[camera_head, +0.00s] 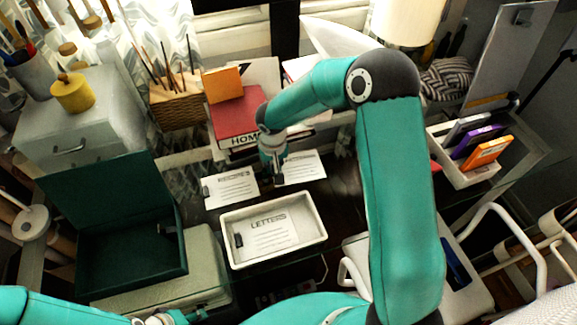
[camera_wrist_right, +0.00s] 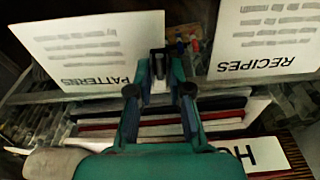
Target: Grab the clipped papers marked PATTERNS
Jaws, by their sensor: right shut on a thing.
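The clipped papers marked PATTERNS (camera_head: 303,167) are a white sheet on the dark glass desk, right of my right gripper (camera_head: 278,178). In the right wrist view, the PATTERNS papers (camera_wrist_right: 95,45) appear upside down at upper left. My right gripper (camera_wrist_right: 158,68) is shut at their edge, on the small clip there. The sheet looks flat, and I cannot tell whether it is off the desk. My left arm enters at the bottom left; its gripper (camera_head: 172,318) is partly cut off by the frame edge and its fingers are unclear.
RECIPES papers (camera_head: 232,187) lie just left. A white tray (camera_head: 228,221) holds LETTERS papers (camera_head: 270,234) in front. An open green box (camera_head: 80,225) is at left, and a white organizer (camera_head: 478,177) at right.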

